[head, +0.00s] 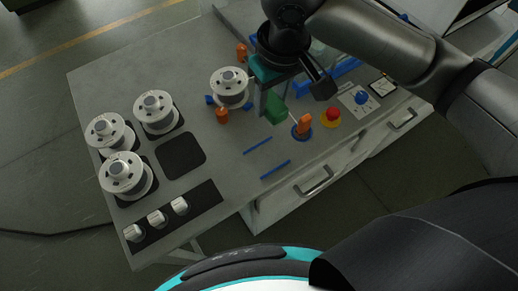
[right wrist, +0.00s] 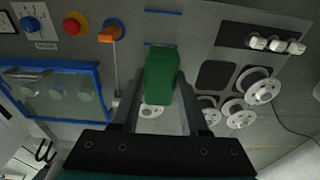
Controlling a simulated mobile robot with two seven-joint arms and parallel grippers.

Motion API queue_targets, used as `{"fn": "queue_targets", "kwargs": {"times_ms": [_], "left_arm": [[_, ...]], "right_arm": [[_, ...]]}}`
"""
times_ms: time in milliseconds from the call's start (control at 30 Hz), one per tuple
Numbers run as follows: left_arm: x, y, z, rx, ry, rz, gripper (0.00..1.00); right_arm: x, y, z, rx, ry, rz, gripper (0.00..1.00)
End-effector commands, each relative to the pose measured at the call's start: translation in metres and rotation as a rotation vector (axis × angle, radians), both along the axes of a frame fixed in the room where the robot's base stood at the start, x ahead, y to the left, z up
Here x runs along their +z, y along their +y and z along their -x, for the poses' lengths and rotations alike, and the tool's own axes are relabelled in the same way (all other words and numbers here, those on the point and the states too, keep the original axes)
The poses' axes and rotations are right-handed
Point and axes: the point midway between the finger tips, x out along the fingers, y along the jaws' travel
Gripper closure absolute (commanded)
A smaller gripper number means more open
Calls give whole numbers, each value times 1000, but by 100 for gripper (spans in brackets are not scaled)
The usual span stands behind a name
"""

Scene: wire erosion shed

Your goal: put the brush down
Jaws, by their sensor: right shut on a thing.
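The brush shows as a green block (head: 277,107) in the head view. It also shows large in the middle of the right wrist view (right wrist: 161,78). My right gripper (head: 271,97) is shut on it, with one finger on each side of the block in the wrist view (right wrist: 160,85). The brush appears to be above the grey worktop; I cannot tell the exact gap. Two parallel blue strips (head: 258,146) (head: 275,169) lie on bare worktop, nearer the front edge than the brush. My left gripper is not in view.
An orange lever (head: 304,125), a red button (head: 331,116) and a blue knob (head: 361,98) stand right of the strips. A spool (head: 230,84) stands behind; several more are at the left by an empty dark pad (head: 181,155). A blue-framed tank (right wrist: 55,95) is near the gripper.

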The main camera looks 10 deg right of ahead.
Motion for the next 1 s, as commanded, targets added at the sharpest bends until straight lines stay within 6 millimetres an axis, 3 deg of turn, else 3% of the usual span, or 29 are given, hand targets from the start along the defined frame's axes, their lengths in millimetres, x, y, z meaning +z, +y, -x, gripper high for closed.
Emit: {"fn": "queue_targets", "kwargs": {"times_ms": [167,600,1000], "left_arm": [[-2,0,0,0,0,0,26],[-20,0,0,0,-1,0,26],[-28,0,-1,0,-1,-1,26]], "right_arm": [[-20,1,1,6,6,2,100],[-133,0,1,6,4,2,100],[-181,0,1,7,2,3,100]]}}
